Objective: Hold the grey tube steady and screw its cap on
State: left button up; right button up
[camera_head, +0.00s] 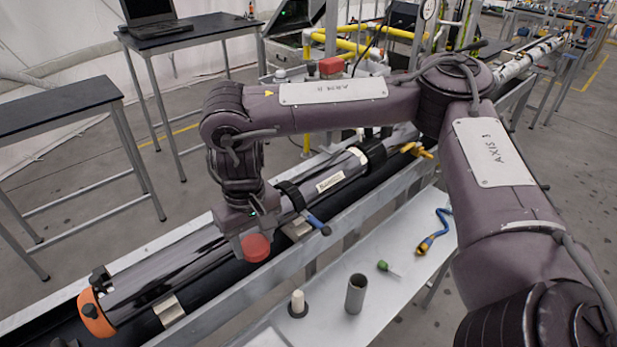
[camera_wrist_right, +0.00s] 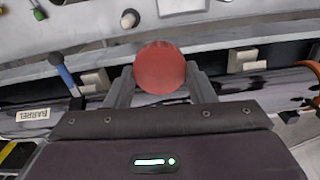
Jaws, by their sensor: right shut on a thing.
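The grey tube (camera_head: 356,293) stands upright on the white bench with its open top showing, and no gripper touches it. My right gripper (camera_head: 254,236) is shut on a round red cap (camera_head: 256,248). It holds the cap above the long dark barrel, to the left of the grey tube and apart from it. In the right wrist view the red cap (camera_wrist_right: 160,68) sits between the two fingers of my right gripper (camera_wrist_right: 161,84). My left gripper is not in view.
A white peg on a black base (camera_head: 298,303) stands left of the tube. A green-handled tool (camera_head: 388,268) and a blue-and-yellow strap (camera_head: 434,232) lie on the white bench (camera_head: 400,215). The long barrel (camera_head: 170,270) with an orange end ring (camera_head: 95,313) rests along the rail.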

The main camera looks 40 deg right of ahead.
aim_at(355, 298)
jog(key=k+l, duration=0.1)
jog(key=l, duration=0.65)
jog(key=k+l+u, duration=0.1)
jog(key=l, duration=0.3)
jog(key=k+l, duration=0.15)
jog(key=l, duration=0.25)
jog(key=k+l, duration=0.1)
jog(key=l, duration=0.25)
